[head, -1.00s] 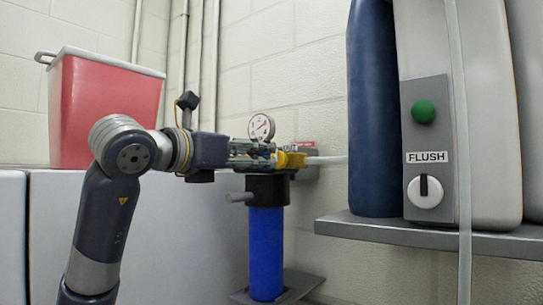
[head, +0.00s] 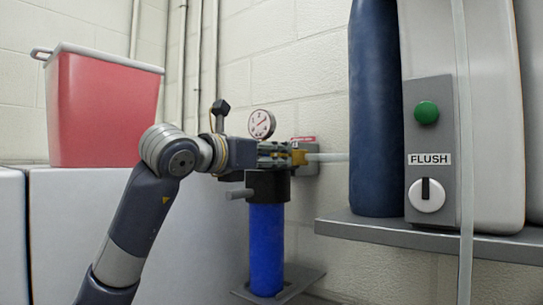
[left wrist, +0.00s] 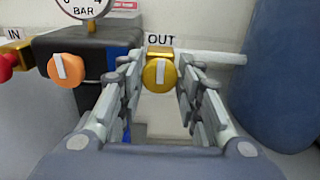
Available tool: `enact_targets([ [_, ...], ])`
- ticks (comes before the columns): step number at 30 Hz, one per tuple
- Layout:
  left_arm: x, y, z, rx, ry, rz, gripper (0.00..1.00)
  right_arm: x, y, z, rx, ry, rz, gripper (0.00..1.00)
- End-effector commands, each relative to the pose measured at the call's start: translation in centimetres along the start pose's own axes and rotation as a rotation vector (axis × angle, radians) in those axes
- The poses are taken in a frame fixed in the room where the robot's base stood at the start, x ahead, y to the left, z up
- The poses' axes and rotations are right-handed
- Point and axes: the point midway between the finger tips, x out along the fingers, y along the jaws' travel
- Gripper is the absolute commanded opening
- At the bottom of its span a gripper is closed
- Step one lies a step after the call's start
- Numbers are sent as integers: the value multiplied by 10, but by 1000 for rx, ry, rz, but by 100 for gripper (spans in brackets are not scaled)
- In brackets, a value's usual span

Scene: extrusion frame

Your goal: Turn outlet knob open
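The yellow outlet knob (left wrist: 159,77) sits under the OUT label in the left wrist view, its white bar roughly upright. In the head view only a bit of yellow (head: 299,157) shows past the fingers. My left gripper (left wrist: 160,80) is open, one finger on each side of the knob; I cannot tell whether either finger touches it. In the head view the left gripper (head: 286,157) is at the top of the blue filter unit (head: 266,250). My right gripper is not in view.
An orange knob (left wrist: 65,69) and a red knob (left wrist: 5,68) by the IN label are to the left. A pressure gauge (head: 262,124) stands just above. A dark blue cylinder (head: 375,110) and a FLUSH panel (head: 428,143) are on a shelf (head: 430,237) at right.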

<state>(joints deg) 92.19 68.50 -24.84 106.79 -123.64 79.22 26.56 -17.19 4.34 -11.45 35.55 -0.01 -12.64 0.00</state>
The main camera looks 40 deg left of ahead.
Motion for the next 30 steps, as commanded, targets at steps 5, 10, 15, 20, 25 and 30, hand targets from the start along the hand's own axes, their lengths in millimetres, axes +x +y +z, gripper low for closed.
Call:
enact_targets([
  [5,0,0,0,-5,-1,0,9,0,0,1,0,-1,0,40],
  [10,0,0,0,-43,0,0,9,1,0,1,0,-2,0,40],
  [15,0,0,-1,-133,0,-1,9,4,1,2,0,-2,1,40],
  [20,0,0,-1,-263,0,-2,9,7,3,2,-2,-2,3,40],
  [25,0,1,-1,-424,0,-2,9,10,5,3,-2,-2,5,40],
  [30,0,2,-1,-587,-1,-2,9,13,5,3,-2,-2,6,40],
])
